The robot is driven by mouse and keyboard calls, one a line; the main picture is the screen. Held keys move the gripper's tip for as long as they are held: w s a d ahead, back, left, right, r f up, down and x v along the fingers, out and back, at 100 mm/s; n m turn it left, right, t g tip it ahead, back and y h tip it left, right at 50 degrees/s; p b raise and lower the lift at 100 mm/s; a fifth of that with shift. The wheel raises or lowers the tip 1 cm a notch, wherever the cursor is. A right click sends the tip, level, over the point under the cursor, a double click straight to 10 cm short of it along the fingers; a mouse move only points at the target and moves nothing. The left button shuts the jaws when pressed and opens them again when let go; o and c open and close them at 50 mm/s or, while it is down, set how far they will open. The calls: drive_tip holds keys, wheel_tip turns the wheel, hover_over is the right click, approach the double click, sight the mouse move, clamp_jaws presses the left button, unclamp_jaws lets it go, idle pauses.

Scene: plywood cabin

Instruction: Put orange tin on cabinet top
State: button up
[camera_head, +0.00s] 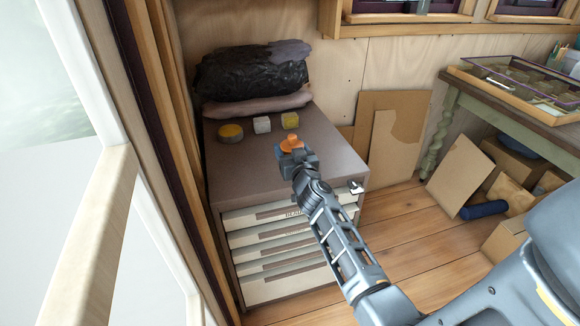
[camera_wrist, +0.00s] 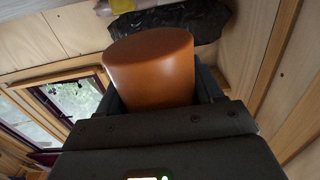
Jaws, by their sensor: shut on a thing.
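The orange tin (camera_head: 291,143) is held at the end of my gripper (camera_head: 288,150), over the brown cabinet top (camera_head: 330,150). In the wrist view the orange tin (camera_wrist: 152,68) sits between the two dark fingers of my gripper (camera_wrist: 165,90), which is shut on it. The tin's lower part is hidden by the gripper in the wrist view. I cannot tell whether the tin touches the cabinet top or is a little above it.
A round yellow-topped tin (camera_head: 230,132), a white block (camera_head: 262,125) and a yellow block (camera_head: 290,120) stand on the cabinet top. A black bag (camera_head: 250,72) lies on a folded pinkish cloth (camera_head: 258,106) at its back. The top's right side is bare.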

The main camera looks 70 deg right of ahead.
drive_tip(key=shift+f+b, duration=2)
drive_tip(key=shift+f, duration=0.1)
drive_tip(key=o, duration=1.2)
drive_tip(key=shift+c, duration=0.2)
